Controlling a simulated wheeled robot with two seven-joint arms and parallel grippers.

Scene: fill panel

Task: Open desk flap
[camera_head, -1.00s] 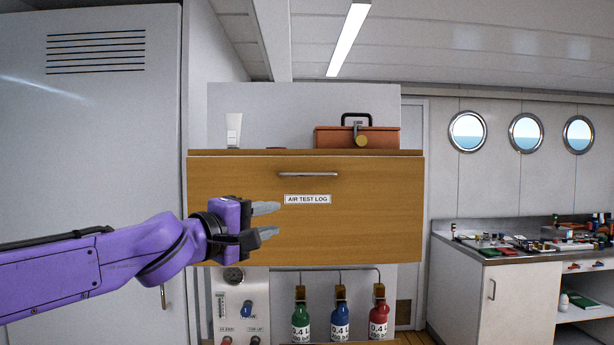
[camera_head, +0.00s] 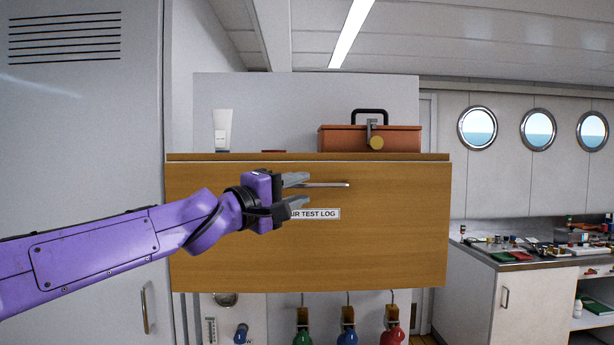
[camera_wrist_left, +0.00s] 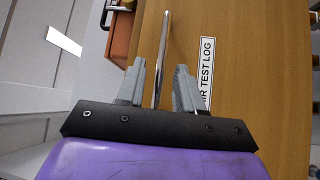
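The desk flap (camera_head: 380,240) is a closed, upright wooden panel below a narrow shelf. Its metal bar handle (camera_head: 335,185) runs across near the top, above the "AIR TEST LOG" label. My left gripper (camera_head: 297,192) is in front of the flap at the handle's left end, its fingers open, one above and one below the bar. In the left wrist view the handle (camera_wrist_left: 163,60) lies between the two open fingers (camera_wrist_left: 167,88), with gaps visible on both sides. The gripper hides the handle's left end and part of the label. My right gripper is not in view.
On the shelf (camera_head: 300,156) stand a white tube (camera_head: 222,130) and an orange-brown case (camera_head: 345,138). A grey cabinet (camera_head: 80,150) is at left, a cluttered counter (camera_head: 530,262) at right.

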